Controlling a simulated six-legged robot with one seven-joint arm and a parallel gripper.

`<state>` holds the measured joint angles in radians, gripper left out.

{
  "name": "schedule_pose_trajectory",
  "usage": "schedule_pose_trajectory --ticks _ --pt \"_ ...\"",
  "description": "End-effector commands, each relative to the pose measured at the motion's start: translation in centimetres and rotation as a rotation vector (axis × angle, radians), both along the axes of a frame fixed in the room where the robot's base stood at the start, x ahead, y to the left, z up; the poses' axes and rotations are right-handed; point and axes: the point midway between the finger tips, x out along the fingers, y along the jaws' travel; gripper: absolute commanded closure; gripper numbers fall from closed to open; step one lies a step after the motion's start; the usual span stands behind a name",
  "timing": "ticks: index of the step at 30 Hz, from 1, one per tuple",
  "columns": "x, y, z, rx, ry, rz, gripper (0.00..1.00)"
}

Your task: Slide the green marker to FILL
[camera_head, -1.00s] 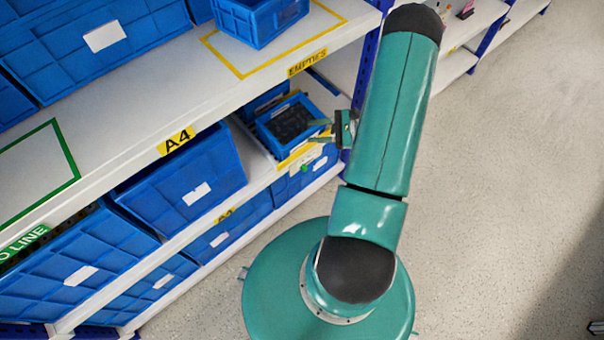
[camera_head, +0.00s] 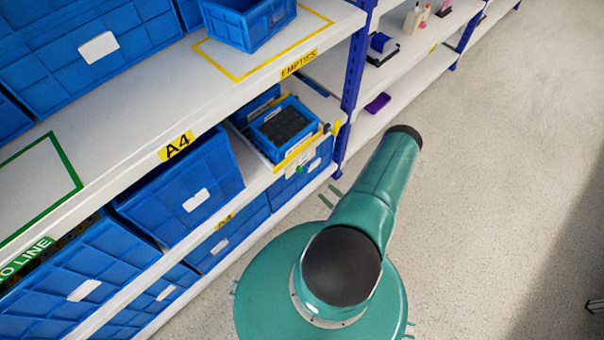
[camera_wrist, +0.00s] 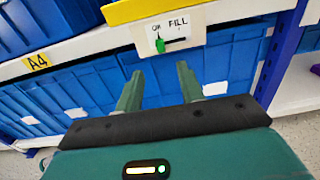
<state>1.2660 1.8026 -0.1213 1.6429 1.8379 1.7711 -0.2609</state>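The green marker (camera_wrist: 160,45) sits at the left end of a dark slot on a white label plate (camera_wrist: 196,31), below "OK"; "FILL" is printed to its right. The plate hangs under a yellow edge on the shelf front. In the head view the marker (camera_head: 300,168) is a small green spot below the blue bin with dark contents (camera_head: 283,124). My gripper (camera_wrist: 158,75) is open and empty in the wrist view, its two green fingers apart, pointing at the plate from just below it. In the head view only its fingertips (camera_head: 330,196) show beside my arm.
Blue bins (camera_head: 181,181) fill the shelves to the left. A blue upright post (camera_head: 354,75) stands right of the label plate; it also shows in the wrist view (camera_wrist: 283,50). Open speckled floor (camera_head: 500,150) lies to the right.

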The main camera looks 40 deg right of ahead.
Motion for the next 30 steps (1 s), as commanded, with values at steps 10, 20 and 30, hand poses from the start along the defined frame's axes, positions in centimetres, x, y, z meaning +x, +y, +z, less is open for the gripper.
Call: schedule_pose_trajectory --ticks 10,20,30 --pt "6.6 0.4 0.1 0.0 -0.001 0.009 0.62" --pt "12.1 0.7 0.1 0.0 -0.001 0.009 0.62" --pt "13.0 0.7 0.1 0.001 -0.001 0.007 0.62"
